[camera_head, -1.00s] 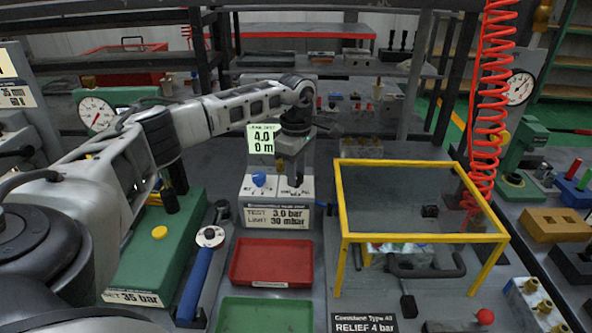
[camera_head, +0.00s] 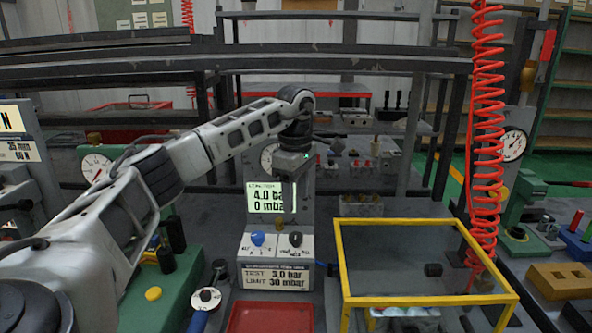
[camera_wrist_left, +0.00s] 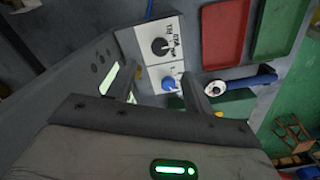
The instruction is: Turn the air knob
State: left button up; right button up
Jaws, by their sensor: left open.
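A white test panel has a blue knob (camera_head: 257,239) on its left and a black knob (camera_head: 295,239) on its right. The print beside the knobs is too small to tell which is the air knob. The display (camera_head: 268,202) behind reads 4.0 bar and 0 mbar. My left gripper (camera_head: 290,208) is open and empty, pointing down above the panel, apart from both knobs. In the left wrist view the blue knob (camera_wrist_left: 170,83) lies between the two fingers, further off, with the black knob (camera_wrist_left: 160,46) beyond. My right gripper is not in view.
A yellow frame (camera_head: 430,298) stands right of the panel, with a coiled red hose (camera_head: 486,130) behind it. A red tray (camera_head: 270,318) lies in front of the panel. A green block with a gauge (camera_head: 96,167) stands at the left, beneath my left arm.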

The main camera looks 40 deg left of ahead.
pick_arm(q)
notch_tip(320, 180, up, 7)
jog(key=shift+f, duration=0.2)
jog(key=shift+f, duration=0.1)
dwell(0.5)
